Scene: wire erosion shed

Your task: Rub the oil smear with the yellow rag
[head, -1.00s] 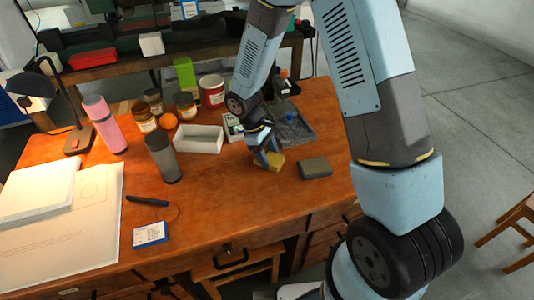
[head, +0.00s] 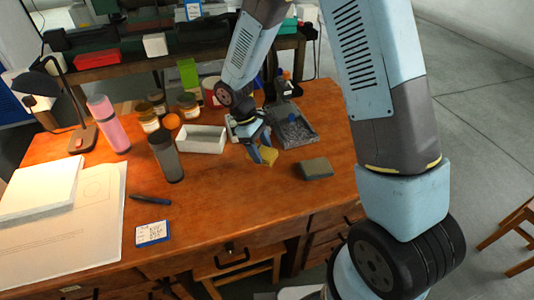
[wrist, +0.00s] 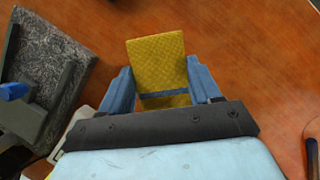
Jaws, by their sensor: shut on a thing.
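The yellow rag (wrist: 158,62) is a small textured yellow pad. My gripper (wrist: 164,92) is shut on it, with one blue finger on each side, and the rag sticks out past the fingertips. In the head view the rag (head: 269,156) shows beside the blue fingertips of my gripper (head: 260,153), at or just above the wooden desk; I cannot tell whether it touches. I cannot make out the oil smear in either view.
A grey tray (head: 296,132) with a blue-handled thing lies just right of my gripper. A grey-green block (head: 316,168) lies to the right front. A white open box (head: 201,139) and a dark tumbler (head: 166,157) stand left. The desk's front middle is bare.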

